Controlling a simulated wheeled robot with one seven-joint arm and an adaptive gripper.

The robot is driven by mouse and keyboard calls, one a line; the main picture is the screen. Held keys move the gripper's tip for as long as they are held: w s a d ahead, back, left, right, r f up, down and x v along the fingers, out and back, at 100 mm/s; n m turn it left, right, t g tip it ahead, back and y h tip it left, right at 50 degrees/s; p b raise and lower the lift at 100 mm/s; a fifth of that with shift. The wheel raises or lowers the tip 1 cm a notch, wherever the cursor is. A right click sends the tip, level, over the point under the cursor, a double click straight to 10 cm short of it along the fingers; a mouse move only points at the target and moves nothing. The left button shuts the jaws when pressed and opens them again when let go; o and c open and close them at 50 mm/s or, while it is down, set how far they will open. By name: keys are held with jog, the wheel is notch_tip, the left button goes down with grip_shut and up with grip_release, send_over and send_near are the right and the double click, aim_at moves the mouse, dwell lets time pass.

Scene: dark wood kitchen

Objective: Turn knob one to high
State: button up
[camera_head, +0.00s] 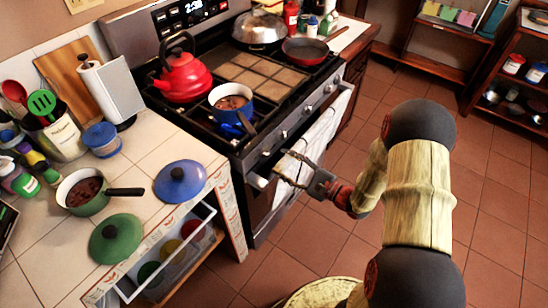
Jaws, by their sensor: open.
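The stove's front panel (297,122) carries a row of small knobs running from lower left to upper right. One knob (283,135) shows just above and left of my gripper; which knob is knob one cannot be read. My gripper (281,166) is open in front of the panel's near left end, by the oven handle and the towel. Its fingers point left toward the stove. Nothing shows between them. Whether they touch the stove front cannot be told, and the knob settings are too small to read.
A white towel (312,143) hangs on the oven handle below the knobs. A blue pot (231,103) and a red kettle (181,77) stand on the stove. An open drawer (205,212) juts out at the lower left. The tiled floor (490,190) at right is clear.

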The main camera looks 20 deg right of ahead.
jog(key=shift+v, duration=2.7)
